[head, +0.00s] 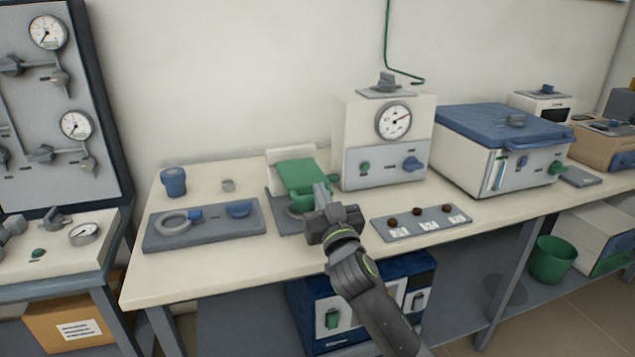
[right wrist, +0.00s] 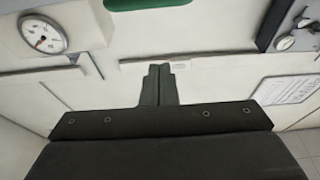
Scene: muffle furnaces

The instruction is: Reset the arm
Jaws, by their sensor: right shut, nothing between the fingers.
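My right gripper (head: 321,192) is over the front middle of the bench in the head view, in front of a green object with a handle (head: 302,175). Its fingers are together with nothing between them. The right wrist view also shows the shut fingers (right wrist: 158,84), pointing toward a pale surface. The gripper hides part of the green object and its grey base, and I cannot tell whether it touches them. My left gripper is in neither view.
A white box with a dial (head: 385,145) and a blue-lidded box (head: 505,155) stand behind and to the right. A grey plate with brown knobs (head: 430,226) lies right of my gripper. A grey tray (head: 215,235) lies left. The bench's front-left surface (head: 150,278) is clear.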

